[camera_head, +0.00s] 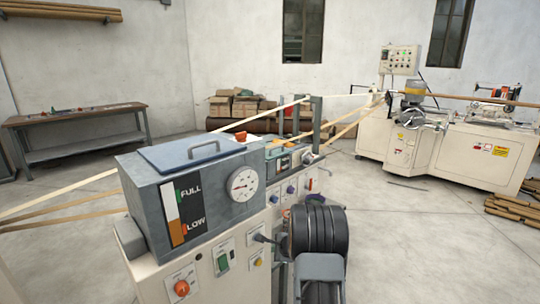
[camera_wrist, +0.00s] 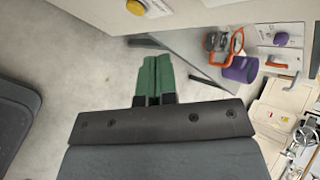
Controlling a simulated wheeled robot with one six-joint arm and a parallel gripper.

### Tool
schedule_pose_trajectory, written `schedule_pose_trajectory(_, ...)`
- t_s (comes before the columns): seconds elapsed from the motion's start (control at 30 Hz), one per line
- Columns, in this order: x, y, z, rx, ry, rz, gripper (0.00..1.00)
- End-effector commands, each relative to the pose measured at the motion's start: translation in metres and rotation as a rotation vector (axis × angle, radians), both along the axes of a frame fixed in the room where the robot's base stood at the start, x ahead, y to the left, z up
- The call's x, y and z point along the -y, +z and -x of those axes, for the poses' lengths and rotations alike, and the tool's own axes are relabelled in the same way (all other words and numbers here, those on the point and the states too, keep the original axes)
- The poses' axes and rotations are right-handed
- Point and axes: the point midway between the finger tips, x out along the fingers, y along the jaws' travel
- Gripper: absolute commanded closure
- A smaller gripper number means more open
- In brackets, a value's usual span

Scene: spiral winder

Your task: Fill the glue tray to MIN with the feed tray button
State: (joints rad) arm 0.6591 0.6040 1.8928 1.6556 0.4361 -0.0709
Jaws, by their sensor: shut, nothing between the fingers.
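The grey glue tank (camera_head: 150,185) stands at the front left in the head view, with a closed blue-grey lid. Its FULL/LOW gauge (camera_head: 180,215) is orange in the lower part and white above. On the cream panel below are an orange-red knob (camera_head: 182,288), a green switch (camera_head: 222,262) and a yellow button (camera_head: 258,262). A yellow button (camera_wrist: 136,6) also shows at the top of the wrist view. I cannot make out which control is the feed tray button, nor a MIN mark. My gripper's green fingers (camera_wrist: 158,78) are shut and empty, below the yellow button in that view.
A round dial (camera_head: 243,184) sits on the tank's side. A second blue-topped unit (camera_head: 285,145) with knobs stands behind. Paper strips run across to the winder (camera_head: 410,145). A purple cup (camera_wrist: 240,69) and an orange-handled item (camera_wrist: 222,45) show beside my gripper.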

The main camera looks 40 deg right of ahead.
Motion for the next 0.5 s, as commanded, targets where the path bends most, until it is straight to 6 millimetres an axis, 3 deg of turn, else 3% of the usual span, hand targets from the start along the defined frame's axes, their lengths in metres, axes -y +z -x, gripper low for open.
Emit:
schedule_pose_trajectory(0.37, 0.0, 0.0, 0.0, 0.0, 0.0, 0.0, 1.0)
schedule_pose_trajectory(0.5, -0.0095, 0.0073, -0.0017, 0.002, 0.041, 0.014, 1.0)
